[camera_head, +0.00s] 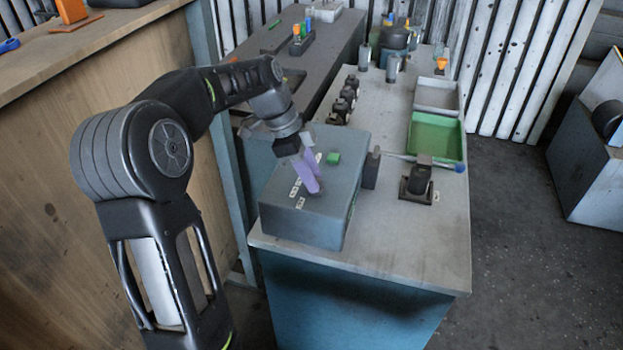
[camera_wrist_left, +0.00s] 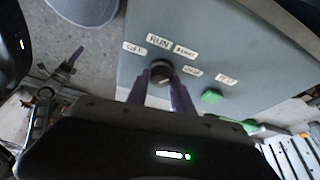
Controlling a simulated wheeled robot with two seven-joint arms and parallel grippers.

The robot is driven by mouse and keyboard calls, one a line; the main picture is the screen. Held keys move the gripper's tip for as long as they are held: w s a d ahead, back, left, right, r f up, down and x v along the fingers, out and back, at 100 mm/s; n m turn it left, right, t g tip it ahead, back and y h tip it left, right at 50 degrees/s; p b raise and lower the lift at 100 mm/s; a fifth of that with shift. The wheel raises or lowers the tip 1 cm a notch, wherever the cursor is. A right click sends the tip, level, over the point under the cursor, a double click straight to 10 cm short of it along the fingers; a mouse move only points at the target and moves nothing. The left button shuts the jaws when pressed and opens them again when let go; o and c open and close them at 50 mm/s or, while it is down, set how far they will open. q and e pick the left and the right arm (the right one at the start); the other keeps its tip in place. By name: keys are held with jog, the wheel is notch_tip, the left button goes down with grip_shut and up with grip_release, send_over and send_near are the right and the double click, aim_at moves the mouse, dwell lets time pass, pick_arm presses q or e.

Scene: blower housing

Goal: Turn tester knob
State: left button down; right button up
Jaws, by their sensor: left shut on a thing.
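The tester is a grey box (camera_head: 300,222) on the near left part of the workbench. Its dark round knob (camera_wrist_left: 160,72) shows in the left wrist view, below labels that read OFF, RUN and others partly legible. My left gripper (camera_head: 316,190) reaches down to the top of the box, and its purple fingers hide most of the knob in the head view. In the left wrist view the fingers (camera_wrist_left: 160,88) stand on both sides of the knob, shut on it. A green button (camera_head: 333,158) sits beside the knob; it also shows in the left wrist view (camera_wrist_left: 212,96). My right gripper is not in view.
A dark part on a small base (camera_head: 416,184) stands right of the tester. Behind it are a green tray (camera_head: 437,117) and a grey tray (camera_head: 436,82). Several black parts (camera_head: 344,100) stand in a row at the back left. The bench's near right surface is clear.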

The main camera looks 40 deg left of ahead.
pick_arm(q)
jog(key=m+g, duration=0.1)
jog(key=m, duration=0.1)
jog(key=shift+w+a+r+m+p, duration=0.1)
jog(key=shift+m+p, duration=0.2)
jog(key=shift+m, duration=0.1)
jog(key=m+g+p, duration=0.1)
jog(key=m+p, duration=0.1)
jog(key=shift+m, duration=0.3)
jog(key=shift+w+m+g+p, duration=0.1)
jog(key=shift+m+g+p, duration=0.25)
jog(key=shift+m, duration=0.15)
jog(key=c, duration=1.1)
grip_release()
jog(key=shift+h, duration=0.3)
